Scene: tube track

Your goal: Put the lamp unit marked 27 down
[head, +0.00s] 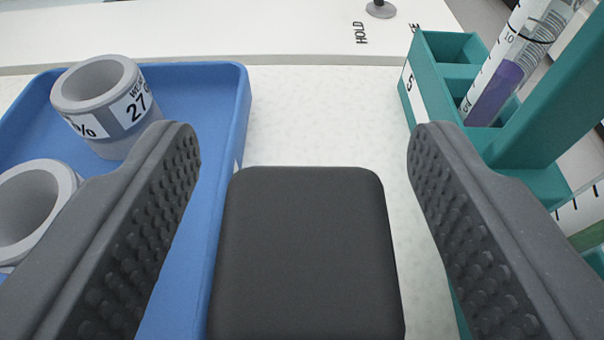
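A grey hollow cylinder (92,85) with a white label reading 27 stands in the blue tray (238,100) at the upper left. Its label also shows a % sign and partly hidden letters. My gripper (305,145) is open, its two ridged fingers wide apart with nothing between them. The left finger reaches over the tray, to the right of and nearer than the cylinder marked 27. The right finger is beside the teal rack (416,95).
A second grey hollow cylinder (62,178) stands in the tray at the left, partly hidden by my left finger. The teal rack holds a tube with purple liquid (493,92) and one with green. A white strip marked HOLD (290,35) runs along the back. Speckled counter lies bare between tray and rack.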

